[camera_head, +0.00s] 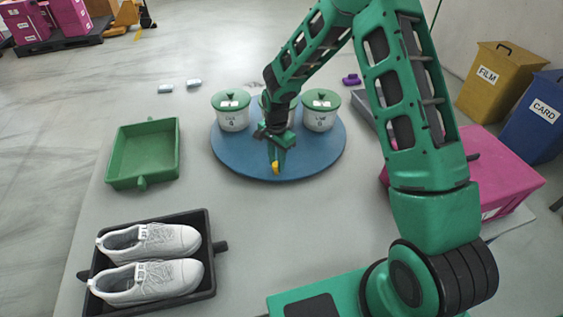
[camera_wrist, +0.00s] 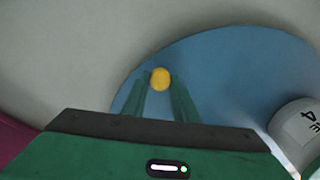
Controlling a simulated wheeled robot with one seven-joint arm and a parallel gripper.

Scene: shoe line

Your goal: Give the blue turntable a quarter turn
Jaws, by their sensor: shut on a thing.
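The blue turntable (camera_head: 235,158) lies flat on the grey table, round and wide. White pots with green lids stand on its far half: one at the left (camera_head: 233,117), one at the right (camera_head: 320,116), and one mostly hidden behind my arm. A small yellow knob (camera_head: 276,167) stands near the turntable's front edge. My gripper (camera_head: 276,163) points down there and is shut on the knob. In the wrist view the yellow knob (camera_wrist: 161,78) sits between the green fingertips, over the blue turntable (camera_wrist: 225,75). A pot marked 4 (camera_wrist: 300,130) shows at the right edge.
A green empty tray (camera_head: 145,155) is at the left. A black tray (camera_head: 207,283) with white shoes (camera_head: 150,262) is at the front left. A pink box (camera_head: 490,170) is at the right. Table in front of the turntable is clear.

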